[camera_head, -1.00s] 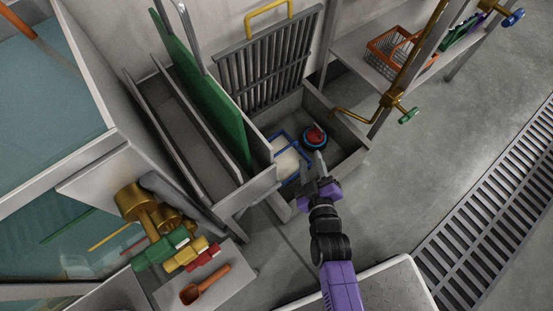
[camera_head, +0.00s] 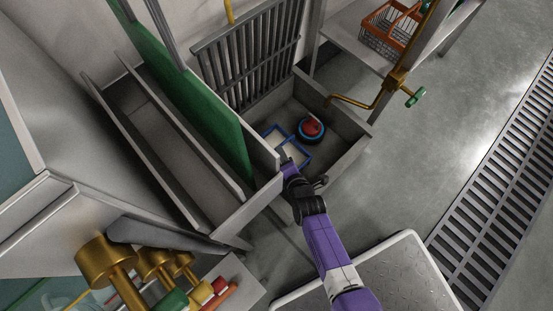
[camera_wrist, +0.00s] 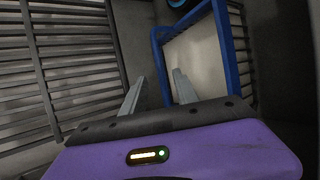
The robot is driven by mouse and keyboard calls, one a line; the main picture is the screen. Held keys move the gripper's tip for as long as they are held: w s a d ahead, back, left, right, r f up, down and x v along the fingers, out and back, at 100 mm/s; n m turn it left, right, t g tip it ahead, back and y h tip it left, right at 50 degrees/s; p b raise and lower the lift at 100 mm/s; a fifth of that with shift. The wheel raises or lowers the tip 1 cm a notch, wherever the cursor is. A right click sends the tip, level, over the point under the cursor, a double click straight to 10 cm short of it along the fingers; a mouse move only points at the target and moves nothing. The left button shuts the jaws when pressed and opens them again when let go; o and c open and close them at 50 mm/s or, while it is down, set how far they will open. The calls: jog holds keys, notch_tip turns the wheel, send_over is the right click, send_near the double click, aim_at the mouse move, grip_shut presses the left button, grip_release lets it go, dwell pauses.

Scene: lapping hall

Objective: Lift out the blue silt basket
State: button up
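The blue silt basket (camera_head: 304,161) is a blue-framed, open box with pale matter in it.
A red and blue round device (camera_head: 311,128) stands right beside the basket. Trough walls (camera_head: 350,154), the green board (camera_head: 195,95) and a barred grate (camera_head: 250,62) hem the space in. A brass pipe with a green tap (camera_head: 415,97) hangs at the right. Open floor lies beyond.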

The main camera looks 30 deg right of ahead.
jog(key=shift+d+b+x, duration=0.2)
jog(key=shift+b+x, duration=1.85)
jog(key=shift+x, duration=0.5)
grip_shut()
